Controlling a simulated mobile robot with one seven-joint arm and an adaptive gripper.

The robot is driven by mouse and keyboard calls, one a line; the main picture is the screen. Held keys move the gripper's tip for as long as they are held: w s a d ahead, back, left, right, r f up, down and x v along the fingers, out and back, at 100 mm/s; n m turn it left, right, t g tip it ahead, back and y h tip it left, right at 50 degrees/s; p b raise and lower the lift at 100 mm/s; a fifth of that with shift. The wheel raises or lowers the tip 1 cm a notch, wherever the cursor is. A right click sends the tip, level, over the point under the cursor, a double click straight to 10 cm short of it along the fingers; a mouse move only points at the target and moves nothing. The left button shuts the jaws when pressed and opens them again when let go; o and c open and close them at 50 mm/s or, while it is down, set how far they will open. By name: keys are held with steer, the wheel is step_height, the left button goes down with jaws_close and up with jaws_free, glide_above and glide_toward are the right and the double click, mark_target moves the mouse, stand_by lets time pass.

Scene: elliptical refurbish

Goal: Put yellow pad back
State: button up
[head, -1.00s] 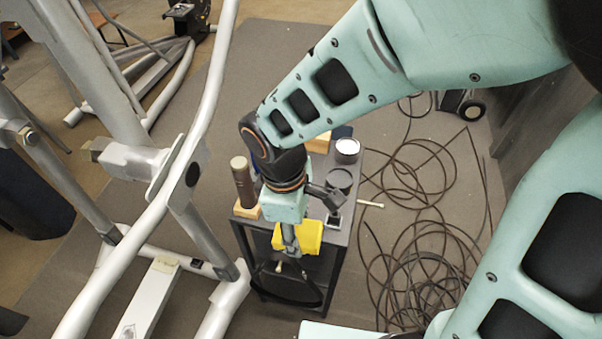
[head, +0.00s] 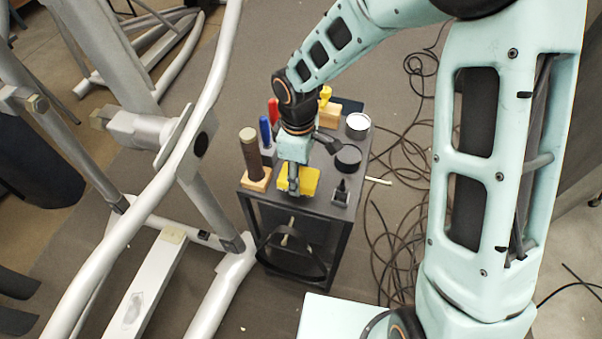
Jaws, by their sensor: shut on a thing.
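The yellow pad (head: 308,183) is at the front part of the small dark table's top (head: 330,206), below my wrist. My gripper (head: 293,187) points down at the table and is shut on the pad, covering its left middle part. The pad looks close to or on the tabletop; I cannot tell whether it touches it.
A brown cylinder on a wooden block (head: 249,155) stands left of the pad. Blue (head: 266,132) and red (head: 274,110) handles stand behind it. A black round container (head: 347,158), an open tin (head: 358,124) and a small dark item (head: 341,192) stand to the right. A grey machine frame (head: 190,150) is at the left.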

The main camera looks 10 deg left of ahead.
steer(key=shift+w+a+f, duration=0.1)
steer(key=shift+w+f, duration=0.75)
steer(key=shift+f, duration=1.6)
steer(key=shift+f, duration=0.1)
steer(key=o, duration=1)
step_height(320, 180, up, 12)
steer(key=shift+r, duration=0.1)
